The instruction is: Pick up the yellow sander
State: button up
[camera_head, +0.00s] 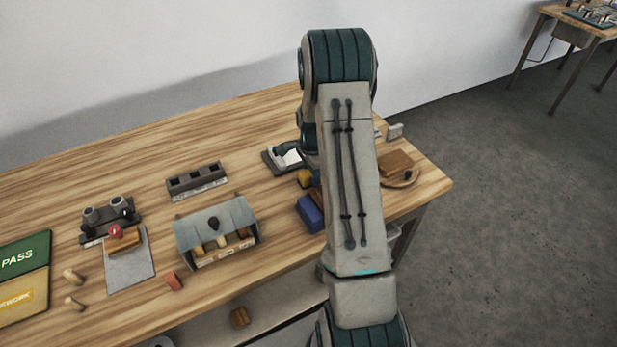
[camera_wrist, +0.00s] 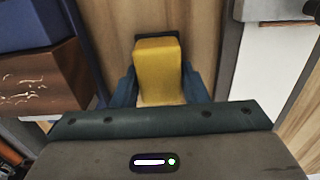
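The yellow sander (camera_wrist: 157,62) is a yellow block with a dark edge at its far end, in the upper middle of the wrist view. In the head view the yellow sander (camera_head: 304,178) shows partly, just left of my arm on the wooden table. My gripper (camera_wrist: 159,78) has its two blue fingers on either side of the sander, very close to its sides. I cannot tell whether they press on it. In the head view my arm hides the gripper. Whether the sander touches the table is not clear.
A blue box (camera_head: 311,213) stands close in front of the sander; it also shows in the wrist view (camera_wrist: 28,22), beside a brown block (camera_wrist: 45,82). A dark tray with a white top (camera_head: 287,158) lies behind left. A grey-roofed rack (camera_head: 215,231) stands further left.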

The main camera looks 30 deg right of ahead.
jog(key=shift+r, duration=0.15)
jog(key=shift+r, duration=0.5)
notch_tip(320, 180, up, 2)
jog(key=shift+r+b, duration=0.15)
jog(key=shift+b, duration=0.55)
jog(key=s+d+r+b, duration=0.2)
jog(key=s+d+r, duration=0.4)
jog(key=d, duration=0.3)
jog(key=shift+s+d+r, duration=0.2)
jog(key=shift+d+r, duration=0.2)
jog(key=shift+r, duration=0.35)
jog(key=shift+o, duration=0.8)
